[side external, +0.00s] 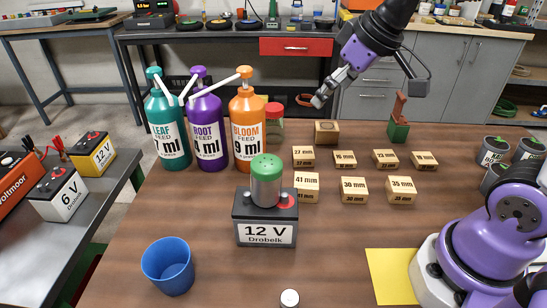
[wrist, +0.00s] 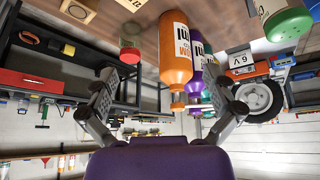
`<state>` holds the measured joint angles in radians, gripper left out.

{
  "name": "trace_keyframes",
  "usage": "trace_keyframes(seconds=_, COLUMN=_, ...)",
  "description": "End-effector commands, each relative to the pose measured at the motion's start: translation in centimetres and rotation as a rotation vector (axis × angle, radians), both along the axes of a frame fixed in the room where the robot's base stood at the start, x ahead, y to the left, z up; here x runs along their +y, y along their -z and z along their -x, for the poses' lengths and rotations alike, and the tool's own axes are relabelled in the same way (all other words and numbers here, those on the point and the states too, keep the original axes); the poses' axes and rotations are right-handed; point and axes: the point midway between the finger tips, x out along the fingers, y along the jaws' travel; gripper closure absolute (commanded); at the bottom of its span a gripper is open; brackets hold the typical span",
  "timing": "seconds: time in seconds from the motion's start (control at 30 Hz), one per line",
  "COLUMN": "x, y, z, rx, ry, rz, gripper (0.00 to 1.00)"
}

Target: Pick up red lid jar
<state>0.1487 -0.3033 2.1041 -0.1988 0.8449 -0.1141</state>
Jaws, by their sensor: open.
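The red lid jar (side external: 275,131) stands on the wooden table behind and right of the orange bottle, which partly hides it in the side view. Its red lid faces up and its body looks greenish. In the wrist view, which looks upside down, the jar (wrist: 130,42) is left of the orange bottle, between the lines of the fingers but nearer the left one. My gripper (side external: 367,95) is open and empty, above and to the right of the jar. Its two spread fingers (wrist: 164,77) show in the wrist view, apart from the jar.
Orange (side external: 246,130), purple (side external: 207,132) and teal (side external: 168,132) pump bottles stand left of the jar. A green-lidded jar (side external: 266,186) sits on a 12 V battery (side external: 265,232) in front.

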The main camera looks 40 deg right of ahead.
Motion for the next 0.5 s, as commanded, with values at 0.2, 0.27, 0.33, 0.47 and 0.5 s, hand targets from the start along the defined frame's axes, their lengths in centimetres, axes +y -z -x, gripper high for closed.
trace_keyframes(seconds=0.2, x=-3.8, y=1.6, z=-9.5, rx=-0.018, ry=-0.132, rz=-0.012, gripper=0.02)
trace_keyframes(seconds=0.27, x=-4.9, y=2.5, z=-11.4, rx=-0.029, ry=-0.165, rz=-0.017, gripper=0.02)
trace_keyframes(seconds=0.33, x=-6.0, y=3.5, z=-13.0, rx=-0.04, ry=-0.196, rz=-0.021, gripper=0.02)
trace_keyframes(seconds=0.47, x=-7.5, y=5.0, z=-14.8, rx=-0.057, ry=-0.234, rz=-0.026, gripper=0.02)
trace_keyframes(seconds=0.5, x=-7.7, y=5.2, z=-15.1, rx=-0.06, ry=-0.24, rz=-0.027, gripper=0.02)
